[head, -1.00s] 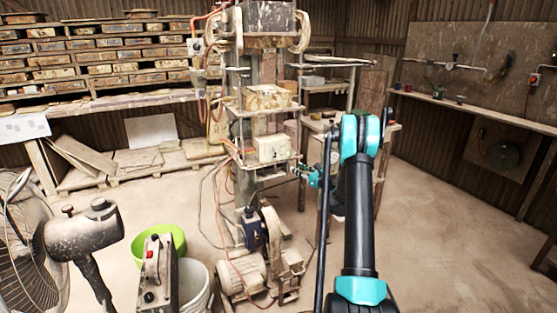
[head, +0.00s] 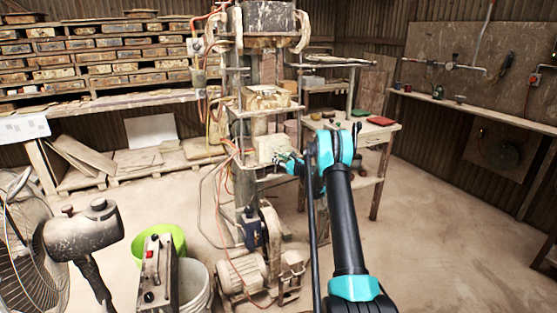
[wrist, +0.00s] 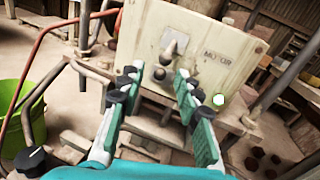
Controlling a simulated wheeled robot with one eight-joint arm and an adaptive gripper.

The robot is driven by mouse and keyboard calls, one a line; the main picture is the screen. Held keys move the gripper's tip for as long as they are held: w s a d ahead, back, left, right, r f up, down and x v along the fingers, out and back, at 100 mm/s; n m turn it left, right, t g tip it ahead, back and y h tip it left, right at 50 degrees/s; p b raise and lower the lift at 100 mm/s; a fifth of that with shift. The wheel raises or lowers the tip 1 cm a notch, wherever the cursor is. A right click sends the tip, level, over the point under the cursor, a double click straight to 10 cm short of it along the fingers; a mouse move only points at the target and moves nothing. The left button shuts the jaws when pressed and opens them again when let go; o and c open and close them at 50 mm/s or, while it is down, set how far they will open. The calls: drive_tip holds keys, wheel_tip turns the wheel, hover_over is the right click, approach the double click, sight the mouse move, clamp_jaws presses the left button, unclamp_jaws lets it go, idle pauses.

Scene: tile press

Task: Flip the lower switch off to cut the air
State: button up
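A cream switch box (head: 270,149) is mounted on the front of the press; in the wrist view it (wrist: 220,75) fills the upper middle and bears the word MOTOR. A metal toggle (wrist: 169,52) stands out from its plate. Just below it is a darker rounded knob (wrist: 158,73), which looks like the lower switch; its on or off position is unclear. Contact cannot be told. In the head view my gripper (head: 284,160) is at the box's lower right.
A motor (head: 242,275) with a belt guard stands at the press's foot. Orange hoses and cables hang left of the press. A side table (head: 345,128) with small items stands right of it. A lime bucket (head: 165,241) is lower left. The floor at right is clear.

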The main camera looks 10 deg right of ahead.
clamp_jaws()
drive_tip(key=shift+f, duration=0.1)
idle(0.3)
drive_tip(key=shift+f+n+t+y, duration=0.5)
drive_tip(key=shift+f+t+y, duration=0.2)
drive_tip(key=shift+t+y, duration=0.3)
drive_tip(key=shift+f+n+t+y, duration=0.5)
drive_tip(key=shift+f+t+y, duration=0.25)
drive_tip(key=shift+t, duration=0.35)
drive_tip(key=shift+r, duration=0.1)
